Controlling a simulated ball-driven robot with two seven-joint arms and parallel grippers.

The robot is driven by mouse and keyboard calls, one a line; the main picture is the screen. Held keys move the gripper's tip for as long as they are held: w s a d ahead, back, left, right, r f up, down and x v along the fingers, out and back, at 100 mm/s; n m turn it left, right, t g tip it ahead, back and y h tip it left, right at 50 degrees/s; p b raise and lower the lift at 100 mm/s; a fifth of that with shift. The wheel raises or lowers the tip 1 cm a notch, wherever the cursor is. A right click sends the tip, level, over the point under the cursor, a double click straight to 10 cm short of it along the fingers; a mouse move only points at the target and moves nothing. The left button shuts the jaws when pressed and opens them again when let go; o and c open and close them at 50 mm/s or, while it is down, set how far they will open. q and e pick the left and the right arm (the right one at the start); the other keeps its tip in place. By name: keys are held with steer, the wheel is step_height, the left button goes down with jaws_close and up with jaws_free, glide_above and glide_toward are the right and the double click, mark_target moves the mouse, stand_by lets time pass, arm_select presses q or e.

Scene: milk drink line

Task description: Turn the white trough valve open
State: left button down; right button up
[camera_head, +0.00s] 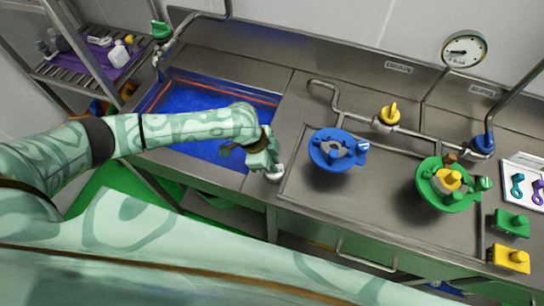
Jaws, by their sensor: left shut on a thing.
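The white valve (275,174) shows as a small pale round piece at the front edge of the steel counter, just right of the blue trough (205,108). My left arm reaches in from the left across the trough. My left gripper (269,166) points down at the white valve and is shut on it. The fingers and wrist hide most of the valve, so how far it is turned cannot be told. My right gripper is not in view.
A blue round fitting (322,150) and a green one (432,192) stand on the counter to the right. A yellow valve (389,115) sits on the pipe behind. A green valve (161,31) is above the trough. Green (511,223) and yellow blocks (511,259) lie at right.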

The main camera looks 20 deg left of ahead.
arm_select(q)
steer(key=n+t+p, duration=0.1)
steer(key=n+p, duration=0.2)
steer(key=p, duration=0.1)
steer(key=n+t+y+p, duration=0.1)
steer(key=n+p, duration=0.2)
steer(key=p, duration=0.1)
steer(key=n+y+p, duration=0.1)
steer(key=n+p, duration=0.2)
steer(key=p, duration=0.1)
steer(key=shift+s+d+r+t+p, duration=0.25)
steer(key=shift+t+p, duration=0.1)
steer(key=shift+t, duration=0.05)
steer(key=n+p, duration=0.1)
steer(key=n+y+p, duration=0.1)
steer(key=n, duration=0.1)
steer(key=shift+d+f+n+t, duration=0.1)
steer(key=shift+f+n+t, duration=0.05)
steer(key=shift+n+t, duration=0.15)
steer(key=shift+f+n+y+p, duration=0.1)
steer(key=shift+n+y+p, duration=0.45)
steer(key=shift+n, duration=0.85)
steer(key=c, duration=1.5)
jaws_free()
steer(key=shift+o, duration=0.2)
